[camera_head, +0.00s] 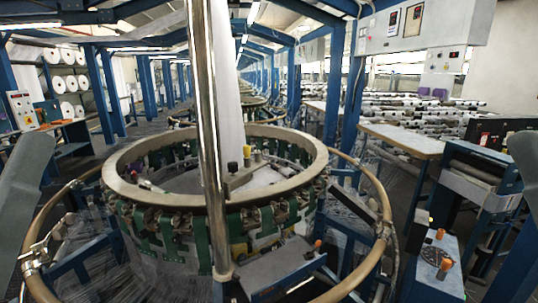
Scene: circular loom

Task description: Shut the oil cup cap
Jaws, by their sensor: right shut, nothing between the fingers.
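The circular loom (310,150) fills the middle, with a tan ring on top and a wider tan hoop around it. A small yellow cup-like part (247,153) stands inside the ring beside a dark knob (232,167); I cannot tell whether either is the oil cup or its cap. An orange-topped part (318,245) sits at the front right of the loom. My right arm shows as a grey link at the right edge; its gripper is hard to make out, but is shut and empty, apart from these parts. Only a grey link of my left arm shows at the left edge.
A shiny vertical pole (205,130) crosses in front of the loom. A blue box with orange knobs (440,263) stands at the lower right. A wooden-topped table (405,138) is behind it. White spools (65,84) hang at the back left.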

